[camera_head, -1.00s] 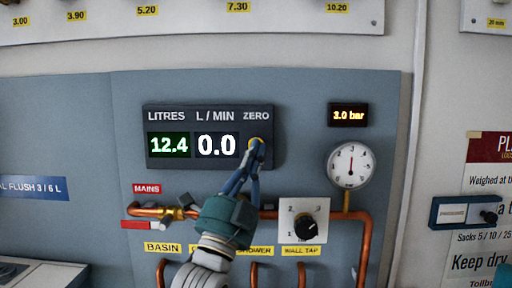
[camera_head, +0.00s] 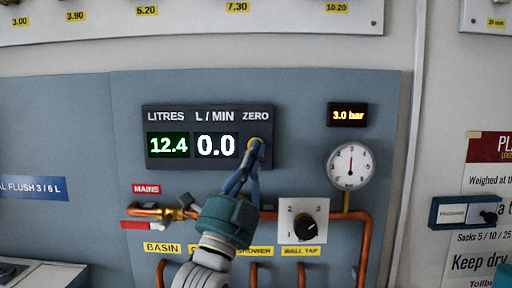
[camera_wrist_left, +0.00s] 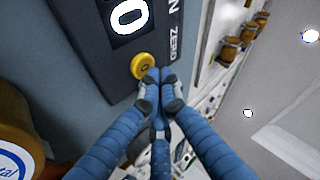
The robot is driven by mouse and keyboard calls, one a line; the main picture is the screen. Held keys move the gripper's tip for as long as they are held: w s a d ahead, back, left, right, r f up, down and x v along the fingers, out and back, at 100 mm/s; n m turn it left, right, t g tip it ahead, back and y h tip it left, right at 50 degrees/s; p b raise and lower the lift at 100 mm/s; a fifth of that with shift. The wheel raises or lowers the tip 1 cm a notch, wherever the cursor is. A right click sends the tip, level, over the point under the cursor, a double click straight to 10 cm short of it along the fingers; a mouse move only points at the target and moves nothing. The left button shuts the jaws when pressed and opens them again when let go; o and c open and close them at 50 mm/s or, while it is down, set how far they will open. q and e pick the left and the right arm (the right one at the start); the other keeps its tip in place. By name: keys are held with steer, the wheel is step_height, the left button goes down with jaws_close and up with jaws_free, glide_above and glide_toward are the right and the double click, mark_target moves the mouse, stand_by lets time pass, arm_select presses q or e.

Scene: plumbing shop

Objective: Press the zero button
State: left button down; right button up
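The zero button is a round yellow knob (camera_head: 256,142) under the word ZERO on the dark meter panel (camera_head: 180,111). The display beside it reads 12.4 litres and 0.0 L/min. My left gripper (camera_head: 257,150) has its blue fingers together, with the tips at the button's lower edge and hiding part of it in the head view. In the left wrist view the yellow button (camera_wrist_left: 143,66) shows just left of the closed fingertips (camera_wrist_left: 160,78). I cannot tell whether the tips touch it. Nothing is held between them. My right gripper is not in view.
A pressure gauge (camera_head: 350,165) and a 3.0 bar display (camera_head: 348,115) are to the right. The board left of the meter is bare.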

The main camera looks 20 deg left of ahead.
arm_select(q)
steer(key=shift+w, duration=0.2)
stand_by(0.4)
steer(key=shift+w+a, duration=0.15)
steer(key=shift+w, duration=0.05)
stand_by(0.5)
steer(key=shift+s, duration=0.45)
steer(key=s+d+p, duration=0.1)
steer(key=s+d, duration=0.1)
steer(key=s, duration=0.3)
steer(key=shift+s, duration=0.35)
